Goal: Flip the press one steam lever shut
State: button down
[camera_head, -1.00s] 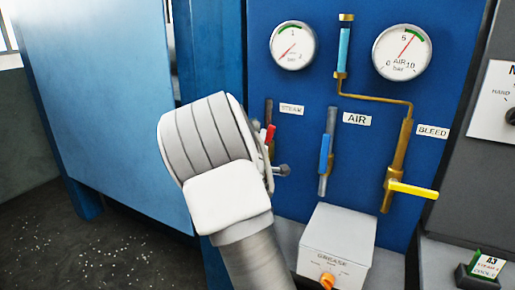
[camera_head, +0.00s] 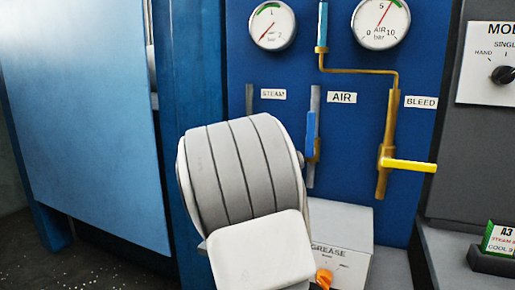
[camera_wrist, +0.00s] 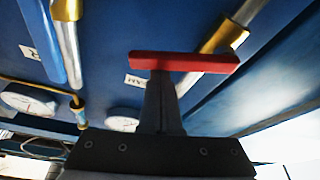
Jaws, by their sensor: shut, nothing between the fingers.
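The steam lever is a red bar (camera_wrist: 185,61) in the wrist view. It lies across the silver and brass steam pipe (camera_wrist: 243,18). My gripper (camera_wrist: 161,78) is shut and empty, pointing at the panel, with its fingertips overlapping the lower edge of the red bar left of its middle. I cannot tell whether they touch it. In the head view my arm hides the steam lever and the gripper. The STEAM label (camera_head: 273,94) and the top of the steam pipe (camera_head: 249,98) show above my arm.
The blue air lever (camera_head: 311,134) lies along its pipe, close to the right. The yellow bleed lever (camera_head: 408,165) sticks out crosswise. A grease box (camera_head: 345,225) stands low on the right. A light blue panel (camera_head: 85,120) is at left.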

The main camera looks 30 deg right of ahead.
jog(key=shift+s+d+f+m+g+h+b, duration=0.2)
jog(key=shift+f+m+g+h+b, duration=0.4)
jog(key=shift+m+b, duration=0.55)
jog(key=shift+s+d+f+m+g+h+b, duration=0.15)
jog(key=shift+f+m+g+h+b, duration=0.2)
jog(key=shift+f+m+b, duration=0.75)
jog(key=shift+r+m+p, duration=0.3)
jog(key=shift+r+m, duration=0.15)
